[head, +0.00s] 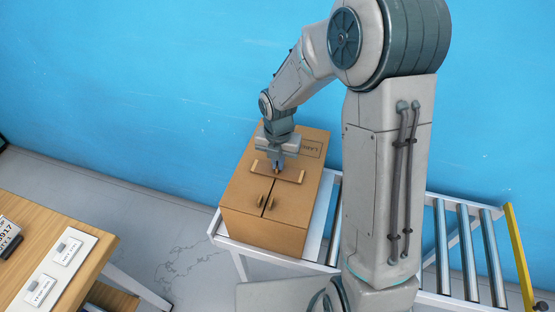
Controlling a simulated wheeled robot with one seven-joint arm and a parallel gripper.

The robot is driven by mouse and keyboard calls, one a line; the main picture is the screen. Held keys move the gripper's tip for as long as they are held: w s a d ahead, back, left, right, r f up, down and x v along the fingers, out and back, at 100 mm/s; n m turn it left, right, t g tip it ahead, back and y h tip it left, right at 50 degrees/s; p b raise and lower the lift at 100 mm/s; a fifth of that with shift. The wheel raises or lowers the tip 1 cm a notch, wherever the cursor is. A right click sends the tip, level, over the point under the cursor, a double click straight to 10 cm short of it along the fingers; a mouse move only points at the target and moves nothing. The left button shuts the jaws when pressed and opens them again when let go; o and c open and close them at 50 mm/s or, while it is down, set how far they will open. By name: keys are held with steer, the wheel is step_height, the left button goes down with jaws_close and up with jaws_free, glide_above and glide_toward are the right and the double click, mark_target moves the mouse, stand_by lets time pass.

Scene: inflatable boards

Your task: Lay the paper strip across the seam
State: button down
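A brown cardboard box (266,235) stands on the roller conveyor. A dark seam (267,199) runs along its top, from the front edge towards the paper strip. The tan paper strip (290,178) is over the top of the box, crosswise to the seam, with a small raised piece at its end. Whether it lies flat on the box or is held just above it, I cannot tell. My gripper (277,170) points down at the strip's middle, over the seam line. Its fingertips are small and partly merge with the strip, so their grip is unclear.
A printed label (312,148) is at the box's back right. The conveyor rollers (468,250) continue right to a yellow rail (518,255). A wooden table (45,225) with white cards (67,250) stands left.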

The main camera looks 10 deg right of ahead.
steer(key=shift+f, duration=0.2)
steer(key=c, duration=1.6)
jaws_free()
steer(key=shift+r, duration=0.1)
step_height(320, 180, up, 12)
steer(key=shift+s+d+r+m+t+b, duration=0.1)
steer(key=shift+s+d+r+m+t, duration=0.85)
steer(key=shift+s+m, duration=3.2)
steer(key=shift+s+d+r+m+t+b, duration=0.2)
steer(key=shift+s+d+r+m, duration=1.4)
steer(key=shift+m, duration=4.8)
steer(key=shift+s+d+r+m+t+b, duration=0.1)
steer(key=shift+s+d+r+m+t, duration=0.5)
steer(key=shift+s+d+m, duration=3.4)
